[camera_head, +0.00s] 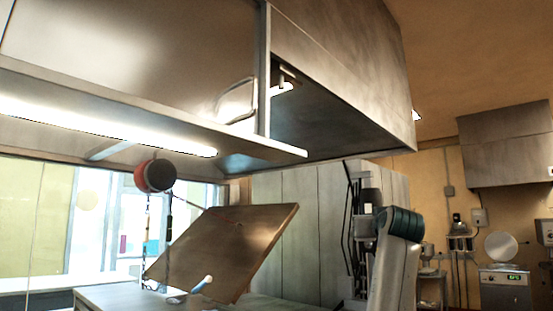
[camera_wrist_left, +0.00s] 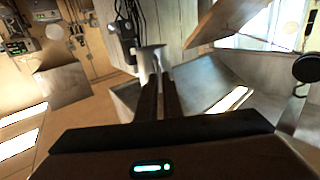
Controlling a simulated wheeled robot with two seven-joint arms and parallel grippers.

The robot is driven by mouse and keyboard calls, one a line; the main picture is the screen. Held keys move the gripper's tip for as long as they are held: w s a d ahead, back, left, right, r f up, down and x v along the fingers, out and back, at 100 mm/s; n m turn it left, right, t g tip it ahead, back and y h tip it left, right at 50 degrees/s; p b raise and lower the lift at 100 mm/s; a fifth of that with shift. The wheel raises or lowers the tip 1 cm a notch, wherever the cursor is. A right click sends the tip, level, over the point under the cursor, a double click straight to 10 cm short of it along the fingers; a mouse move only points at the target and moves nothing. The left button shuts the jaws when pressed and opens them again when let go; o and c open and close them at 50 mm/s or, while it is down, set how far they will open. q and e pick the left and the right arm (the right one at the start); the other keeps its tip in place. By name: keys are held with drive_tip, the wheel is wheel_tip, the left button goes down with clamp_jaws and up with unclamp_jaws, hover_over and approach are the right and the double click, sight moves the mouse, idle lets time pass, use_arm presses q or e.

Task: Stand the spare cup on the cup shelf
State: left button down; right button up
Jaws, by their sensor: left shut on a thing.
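In the left wrist view my left gripper (camera_wrist_left: 159,82) is shut on a pale grey, cup-like thing (camera_wrist_left: 151,60), which I take for the spare cup. Its rim flares past the dark fingers, and the fingers hide its lower part. My left gripper and this cup cannot be made out in the head view. A long metal ledge (camera_head: 170,124) with a lit strip under it crosses the upper left of the head view; I cannot tell whether it is the cup shelf. My grey right arm (camera_head: 392,270) rises at the lower right, with dark, unclear parts beside it.
A large metal hood (camera_head: 345,65) hangs overhead. A tilted brown board (camera_head: 225,250) stands below it, and a dark and red round thing (camera_head: 155,176) is at its left. A grey counter (camera_head: 115,297) lies at the bottom. Kitchen machines (camera_head: 505,285) stand far right.

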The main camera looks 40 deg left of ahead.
use_arm(q)
drive_tip(key=s+a+r+n+g+y+p, duration=0.1)
drive_tip(key=s+r, duration=0.7)
drive_tip(key=r, duration=0.4)
drive_tip(key=s+a+r+n+g+y+p, duration=0.1)
drive_tip(key=s+a+r, duration=0.1)
drive_tip(key=s+r, duration=0.7)
drive_tip(key=s+a+r+n+g+y+p, duration=0.1)
drive_tip(key=s+r, duration=0.7)
drive_tip(key=r, duration=0.8)
drive_tip(key=shift+s+a+n+y, duration=0.3)
drive_tip(key=shift+a+y, duration=0.05)
drive_tip(key=shift+y, duration=0.15)
drive_tip(key=shift+r, duration=0.1)
drive_tip(key=shift+w+a, duration=0.1)
drive_tip(key=w+a+f+p, duration=0.2)
drive_tip(key=w+a+f, duration=0.4)
drive_tip(key=a, duration=0.3)
drive_tip(key=shift+w+a+f, duration=0.2)
drive_tip(key=shift+w+f, duration=0.1)
drive_tip(key=shift+f, duration=0.45)
drive_tip(key=shift+d, duration=0.1)
